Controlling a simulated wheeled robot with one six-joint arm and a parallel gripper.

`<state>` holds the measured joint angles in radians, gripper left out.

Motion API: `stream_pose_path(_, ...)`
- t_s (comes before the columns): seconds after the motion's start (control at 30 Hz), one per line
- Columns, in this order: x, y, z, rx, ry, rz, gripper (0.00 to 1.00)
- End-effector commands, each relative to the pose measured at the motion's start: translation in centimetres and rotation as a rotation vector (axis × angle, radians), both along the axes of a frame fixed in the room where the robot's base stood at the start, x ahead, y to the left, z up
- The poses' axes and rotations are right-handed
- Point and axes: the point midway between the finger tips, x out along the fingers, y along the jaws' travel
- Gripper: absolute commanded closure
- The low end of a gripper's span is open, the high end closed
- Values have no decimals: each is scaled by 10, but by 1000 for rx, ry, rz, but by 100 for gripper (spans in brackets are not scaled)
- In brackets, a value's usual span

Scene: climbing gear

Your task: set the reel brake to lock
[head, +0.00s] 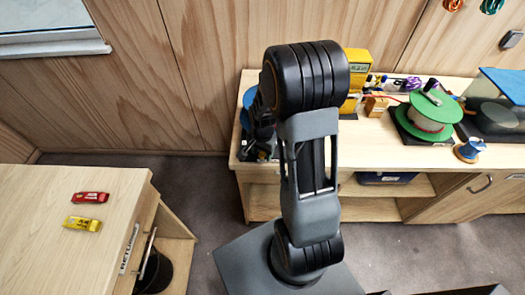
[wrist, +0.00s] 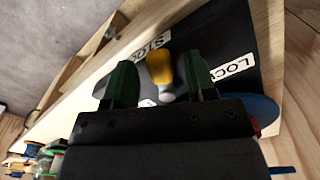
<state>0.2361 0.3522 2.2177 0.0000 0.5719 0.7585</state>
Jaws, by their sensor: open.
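The reel brake lever (wrist: 160,70) has a yellow knob on a pale stem and shows in the wrist view. It stands over a dark plate (wrist: 230,25) with white labels. One label, to the right, reads LOC with its end hidden by a finger; this is the lock label (wrist: 236,64). Another label (wrist: 153,45) is partly covered by the knob. My gripper (wrist: 160,72) is open, with one green finger on each side of the knob and gaps on both sides. In the head view my arm hides most of this area; a blue reel edge (head: 249,97) shows beside it.
A green reel (head: 430,112) stands on the bench (head: 345,150), with a yellow meter (head: 357,68) and a small blue spool (head: 469,150) nearby. A separate table (head: 50,200) at left holds a red and a yellow item. Grey floor lies between.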

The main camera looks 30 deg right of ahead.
Motion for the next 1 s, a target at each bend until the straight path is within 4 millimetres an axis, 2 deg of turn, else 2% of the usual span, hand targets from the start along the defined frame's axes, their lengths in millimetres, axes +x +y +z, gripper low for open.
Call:
stream_pose_path(0.07, 0, 0, 0, 0, 0, 0, 52)
stream_pose_path(0.53, 0, 0, 0, 0, 0, 0, 97)
stream_pose_path(0.67, 2, 1, -1, 0, -1, -24, 98)
stream_pose_path(1.0, 15, 6, -1, 0, -2, -301, 98)
